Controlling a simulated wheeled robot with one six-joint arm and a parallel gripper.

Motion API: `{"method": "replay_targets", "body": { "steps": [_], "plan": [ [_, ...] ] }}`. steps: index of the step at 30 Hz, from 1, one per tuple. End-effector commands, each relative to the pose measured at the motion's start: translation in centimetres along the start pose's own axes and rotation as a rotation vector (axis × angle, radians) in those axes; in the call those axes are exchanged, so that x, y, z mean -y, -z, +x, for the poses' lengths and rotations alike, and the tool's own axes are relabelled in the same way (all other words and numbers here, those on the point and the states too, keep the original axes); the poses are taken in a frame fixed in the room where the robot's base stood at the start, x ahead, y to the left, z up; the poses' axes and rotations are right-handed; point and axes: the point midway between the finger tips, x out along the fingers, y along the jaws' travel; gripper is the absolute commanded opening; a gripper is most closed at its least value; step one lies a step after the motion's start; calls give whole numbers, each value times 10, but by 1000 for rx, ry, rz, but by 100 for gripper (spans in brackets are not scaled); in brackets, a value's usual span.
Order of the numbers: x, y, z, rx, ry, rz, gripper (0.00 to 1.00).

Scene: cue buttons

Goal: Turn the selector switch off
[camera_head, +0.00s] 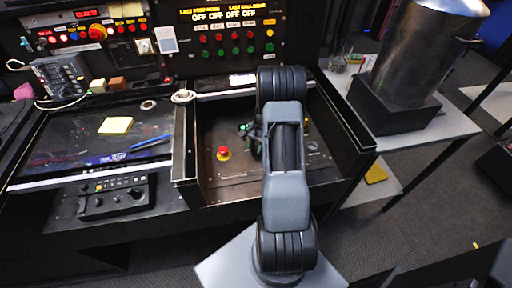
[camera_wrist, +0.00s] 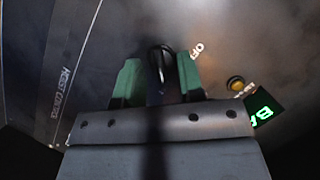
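The selector switch (camera_wrist: 161,62) is a dark knob with a bright curved edge, seen in the wrist view on a dark metal panel. A partly readable white label starting "OF" (camera_wrist: 197,48) is to its upper right. My gripper (camera_wrist: 160,78) is open, its two green fingers on either side of the knob with visible gaps. I cannot tell whether either finger touches it. In the head view my gripper (camera_head: 254,140) is low inside the console's recessed bay, mostly hidden by my arm. The switch is hidden there.
A yellow button (camera_wrist: 237,84) and a green lit display (camera_wrist: 263,106) lie right of the switch. A red button (camera_head: 223,154) is left of my gripper in the bay. The bay's raised walls (camera_head: 187,150) enclose it. A metal pot (camera_head: 418,50) stands right.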

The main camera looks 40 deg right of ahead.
Motion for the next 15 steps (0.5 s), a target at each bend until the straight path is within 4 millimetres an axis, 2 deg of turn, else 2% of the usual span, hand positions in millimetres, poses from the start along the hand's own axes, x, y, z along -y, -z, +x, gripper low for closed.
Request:
{"method": "replay_targets", "body": {
  "steps": [10,15],
  "plan": [
    [0,0,2,0,0,-1,35],
    [0,0,2,-1,0,-1,19]
  ]
}}
